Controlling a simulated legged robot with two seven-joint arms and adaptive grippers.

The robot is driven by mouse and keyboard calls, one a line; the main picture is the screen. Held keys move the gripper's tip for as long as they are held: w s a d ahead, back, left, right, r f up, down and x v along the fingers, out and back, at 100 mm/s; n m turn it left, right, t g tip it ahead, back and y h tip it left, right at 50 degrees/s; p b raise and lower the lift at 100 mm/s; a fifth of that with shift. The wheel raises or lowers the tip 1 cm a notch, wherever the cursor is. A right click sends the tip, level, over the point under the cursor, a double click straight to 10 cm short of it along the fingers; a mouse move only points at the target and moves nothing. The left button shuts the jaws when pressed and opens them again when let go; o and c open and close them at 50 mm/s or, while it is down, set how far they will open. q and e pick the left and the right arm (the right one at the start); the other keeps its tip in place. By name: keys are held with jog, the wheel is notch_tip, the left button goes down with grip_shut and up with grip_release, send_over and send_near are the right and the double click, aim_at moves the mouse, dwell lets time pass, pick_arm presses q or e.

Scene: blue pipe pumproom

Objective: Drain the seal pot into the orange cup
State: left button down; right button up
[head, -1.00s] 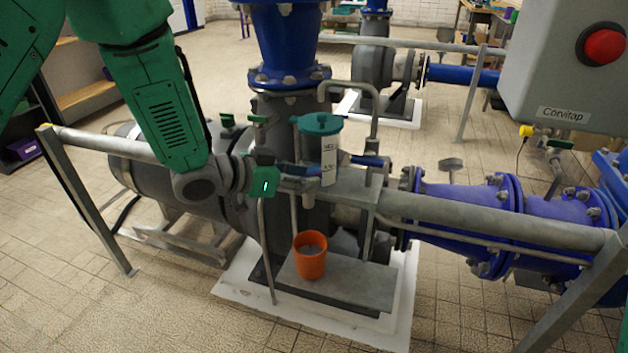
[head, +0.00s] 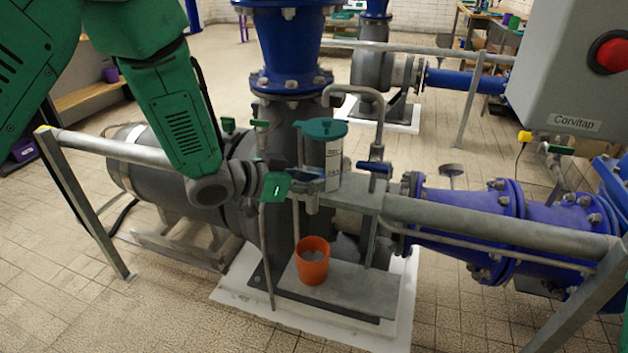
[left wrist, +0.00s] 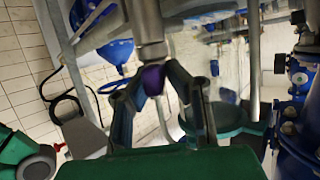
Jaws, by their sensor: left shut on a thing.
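The seal pot (head: 333,160), a clear cylinder with a white label and a teal lid (head: 320,128), stands upright at the pump's front. The orange cup (head: 312,266) stands upright on the grey plinth below it. My left gripper (head: 312,187) is at the seal pot's lower part, above the cup. In the left wrist view my left gripper (left wrist: 155,84) is shut on a small blue-purple handle (left wrist: 152,80) beside a grey metal fitting (left wrist: 150,25). The fingers partly hide the handle in the head view. My right gripper is out of view.
A grey horizontal rail (head: 500,226) crosses the front of the pump. Another blue valve handle (head: 374,167) sits on the pipe right of the pot. A grey box with a red button (head: 612,52) hangs at upper right. Tiled floor lies clear in front.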

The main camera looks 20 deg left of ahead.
pick_arm(q)
jog(key=shift+s+a, duration=0.1)
jog(key=shift+p, duration=0.35)
jog(key=m+g+h+p, duration=0.2)
jog(key=m+g+p, duration=0.1)
jog(key=p, duration=0.2)
jog(key=shift+m+g+h, duration=0.3)
jog(key=shift+m+g, duration=0.1)
jog(key=shift+m+g+p, duration=0.4)
jog(key=shift+p, duration=0.1)
jog(key=m+g+h, duration=0.1)
jog(key=m+g, duration=0.1)
jog(key=shift+f+g+p, duration=0.15)
jog(key=shift+g+p, duration=0.25)
jog(key=shift+m+g+h, duration=0.3)
jog(key=shift+m+g, duration=1.2)
jog(key=shift+m, duration=0.1)
